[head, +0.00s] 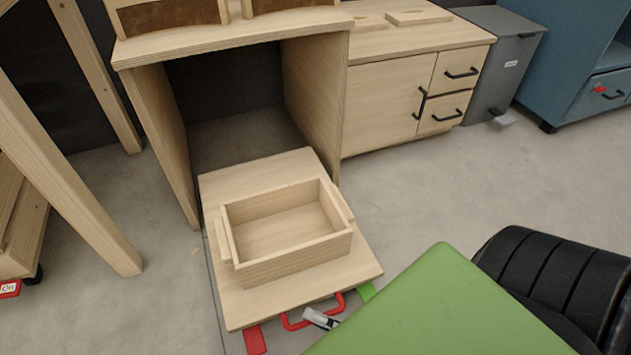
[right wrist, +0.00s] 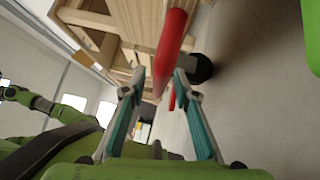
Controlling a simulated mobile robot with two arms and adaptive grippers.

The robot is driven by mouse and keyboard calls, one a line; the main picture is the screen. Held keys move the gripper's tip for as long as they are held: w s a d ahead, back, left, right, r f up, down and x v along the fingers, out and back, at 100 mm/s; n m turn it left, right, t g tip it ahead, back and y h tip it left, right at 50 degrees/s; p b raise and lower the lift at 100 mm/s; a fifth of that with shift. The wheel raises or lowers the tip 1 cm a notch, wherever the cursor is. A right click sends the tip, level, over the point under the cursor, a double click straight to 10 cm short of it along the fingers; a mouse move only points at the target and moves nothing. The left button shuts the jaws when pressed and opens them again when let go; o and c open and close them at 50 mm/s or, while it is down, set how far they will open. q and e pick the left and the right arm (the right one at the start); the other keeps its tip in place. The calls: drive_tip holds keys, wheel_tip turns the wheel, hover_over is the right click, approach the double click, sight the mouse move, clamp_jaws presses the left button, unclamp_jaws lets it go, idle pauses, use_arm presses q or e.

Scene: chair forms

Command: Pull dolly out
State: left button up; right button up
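The dolly (head: 235,305) is a flat wooden board lying partly out from the open bay of a wooden bench. A wooden box (head: 295,265) sits on top of it. A red handle (head: 288,322) is on its front edge, between a red and a green corner piece. My right gripper (head: 320,318) is at this handle. In the right wrist view the gripper's fingers (right wrist: 157,82) are apart, with the red handle bar (right wrist: 170,45) running between their tips. I cannot tell whether they touch it. My left gripper does not show in the head view.
The wooden bench (head: 230,40) stands over the dolly's back part. A wooden cabinet (head: 390,95) and a grey bin (head: 500,60) are to its right. A wooden frame leg (head: 60,165) stands at left. The floor (head: 430,190) at right is clear.

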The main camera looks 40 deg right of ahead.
drive_tip(key=v, duration=1.2)
drive_tip(key=shift+s, duration=0.1)
